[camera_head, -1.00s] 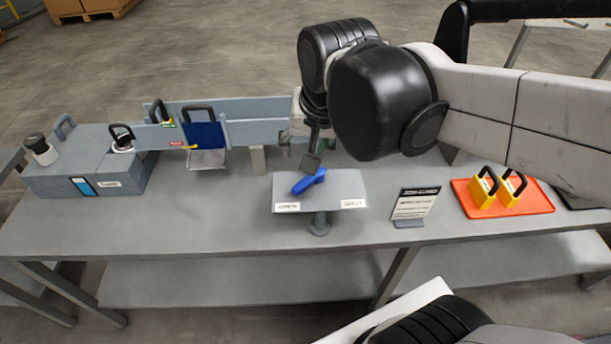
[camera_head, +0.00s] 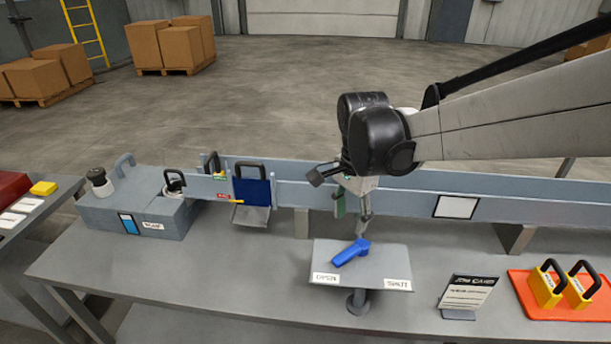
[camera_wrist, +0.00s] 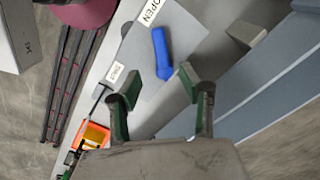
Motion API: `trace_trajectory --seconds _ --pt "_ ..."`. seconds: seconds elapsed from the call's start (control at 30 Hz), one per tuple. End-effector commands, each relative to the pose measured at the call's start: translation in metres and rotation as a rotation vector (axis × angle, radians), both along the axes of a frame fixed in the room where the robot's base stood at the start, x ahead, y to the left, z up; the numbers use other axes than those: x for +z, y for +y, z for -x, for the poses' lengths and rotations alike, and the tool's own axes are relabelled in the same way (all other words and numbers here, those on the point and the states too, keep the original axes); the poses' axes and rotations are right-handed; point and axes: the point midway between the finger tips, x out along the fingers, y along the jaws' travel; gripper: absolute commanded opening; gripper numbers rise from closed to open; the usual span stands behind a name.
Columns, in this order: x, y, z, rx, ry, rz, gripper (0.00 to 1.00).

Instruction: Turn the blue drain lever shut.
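The blue drain lever (camera_head: 350,253) sits on a grey tilted plate (camera_head: 390,262) on the bench. Its arm slants toward the lower left, nearer the OPEN label (camera_head: 325,278) than the SHUT label (camera_head: 397,284). In the wrist view the lever (camera_wrist: 161,52) lies beyond my fingertips, its lower end nearer the right finger. My gripper (camera_wrist: 159,84) is open, with green pads and nothing between them. In the head view my gripper (camera_head: 363,222) points down just behind and above the lever. I cannot tell whether a finger touches it.
Blue-grey rails (camera_head: 420,200) run behind the plate. A grey box (camera_head: 135,215) stands at the left. The bench front is clear.

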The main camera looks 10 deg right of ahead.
Motion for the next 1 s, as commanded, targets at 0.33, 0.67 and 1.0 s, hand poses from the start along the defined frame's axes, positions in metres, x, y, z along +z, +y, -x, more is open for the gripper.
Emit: trace_trajectory --seconds 0.33,0.67,1.0 --pt "-0.065 0.0 0.0 0.002 -0.001 0.0 0.4" --pt "-0.112 0.0 -0.001 0.002 -0.001 0.0 0.4" --pt "-0.121 0.0 0.0 0.002 -0.001 0.0 0.4"
